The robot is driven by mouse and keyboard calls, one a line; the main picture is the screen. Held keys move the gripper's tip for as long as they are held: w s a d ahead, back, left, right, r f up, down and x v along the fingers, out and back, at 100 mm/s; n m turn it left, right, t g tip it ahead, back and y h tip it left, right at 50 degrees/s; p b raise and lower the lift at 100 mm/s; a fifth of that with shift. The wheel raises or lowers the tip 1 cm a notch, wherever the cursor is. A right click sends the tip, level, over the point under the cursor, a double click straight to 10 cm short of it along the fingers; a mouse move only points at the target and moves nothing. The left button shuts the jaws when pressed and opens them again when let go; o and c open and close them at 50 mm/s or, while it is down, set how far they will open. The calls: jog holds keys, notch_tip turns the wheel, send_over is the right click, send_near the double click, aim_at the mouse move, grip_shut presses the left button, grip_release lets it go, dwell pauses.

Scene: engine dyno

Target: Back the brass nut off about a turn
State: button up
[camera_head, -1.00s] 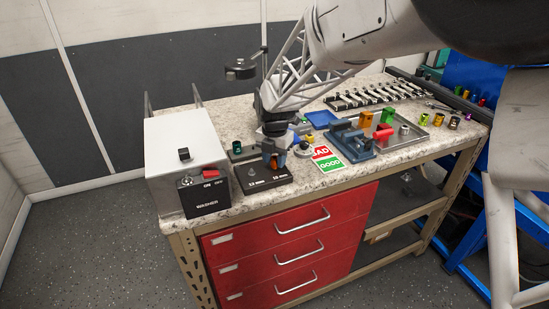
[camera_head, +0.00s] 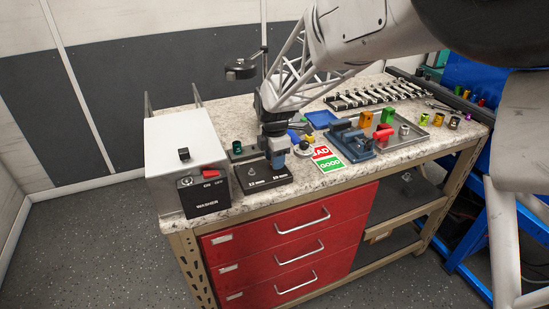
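My gripper (camera_head: 277,159) points down over the right part of a black block (camera_head: 262,183) near the bench's front edge, by the label that seems to read 10 mm. A small stud (camera_head: 252,171) stands on the block's left part, over the 12 mm label. I cannot make out a brass nut on the block; the gripper and wrist cover its right part. The fingers are small and seen from one side, so I cannot tell whether they are open or shut on something.
A grey washer box (camera_head: 185,140) stands close on the left. Right of the gripper are a red-and-green BAD/GOOD card (camera_head: 328,159), a blue vise-like fixture (camera_head: 352,142) and a metal tray (camera_head: 424,133) with coloured parts. Wrenches (camera_head: 376,95) lie behind.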

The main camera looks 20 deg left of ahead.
jog(key=m, duration=0.4)
jog(key=shift+m, duration=2.3)
jog(key=shift+c, duration=0.3)
